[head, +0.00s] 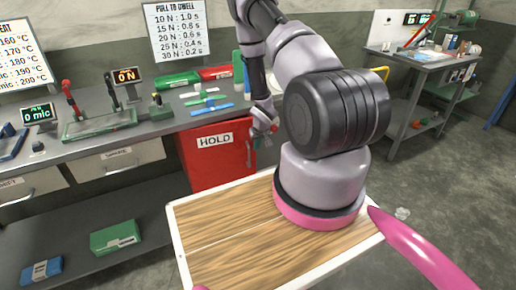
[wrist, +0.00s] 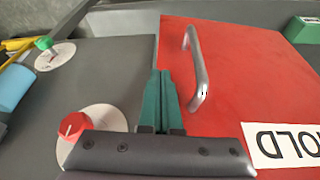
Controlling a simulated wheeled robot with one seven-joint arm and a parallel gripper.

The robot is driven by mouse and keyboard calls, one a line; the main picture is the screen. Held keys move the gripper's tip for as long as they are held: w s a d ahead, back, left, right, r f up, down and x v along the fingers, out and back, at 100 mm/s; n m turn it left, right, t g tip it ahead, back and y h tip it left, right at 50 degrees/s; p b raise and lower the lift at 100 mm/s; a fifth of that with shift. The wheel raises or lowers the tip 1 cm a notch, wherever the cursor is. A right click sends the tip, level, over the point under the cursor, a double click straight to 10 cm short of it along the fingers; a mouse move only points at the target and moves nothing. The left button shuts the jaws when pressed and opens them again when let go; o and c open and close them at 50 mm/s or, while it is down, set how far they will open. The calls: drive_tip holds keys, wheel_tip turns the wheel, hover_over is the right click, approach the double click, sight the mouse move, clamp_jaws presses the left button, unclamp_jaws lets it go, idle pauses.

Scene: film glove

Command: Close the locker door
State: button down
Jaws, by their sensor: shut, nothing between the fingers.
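The locker door is a red panel (head: 215,165) with a white HOLD label, below the bench top in the head view. In the wrist view the red door (wrist: 245,75) fills the right side, with a grey bar handle (wrist: 200,70) and the label upside down. My gripper (head: 262,140) is at the door's right side in the head view. In the wrist view its teal fingers (wrist: 160,85) are shut and empty, over the door's edge and left of the handle. I cannot tell whether the fingertips touch the door, nor how far it stands ajar.
A grey panel with a red knob (wrist: 72,126) and a green knob (wrist: 45,43) lies left of the door in the wrist view. The grey bench (head: 110,145) carries instruments. A green box (head: 115,237) sits on the lower shelf. Open floor (head: 440,185) lies to the right.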

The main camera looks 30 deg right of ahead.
drive_tip(key=shift+w, duration=0.1)
drive_tip(key=w, duration=0.2)
drive_tip(key=w+n, duration=0.1)
drive_tip(key=w+n+y, duration=0.1)
drive_tip(key=w, duration=0.1)
drive_tip(key=shift+w+d+r, duration=0.1)
drive_tip(key=shift+w+d, duration=0.2)
drive_tip(key=shift+w, duration=0.1)
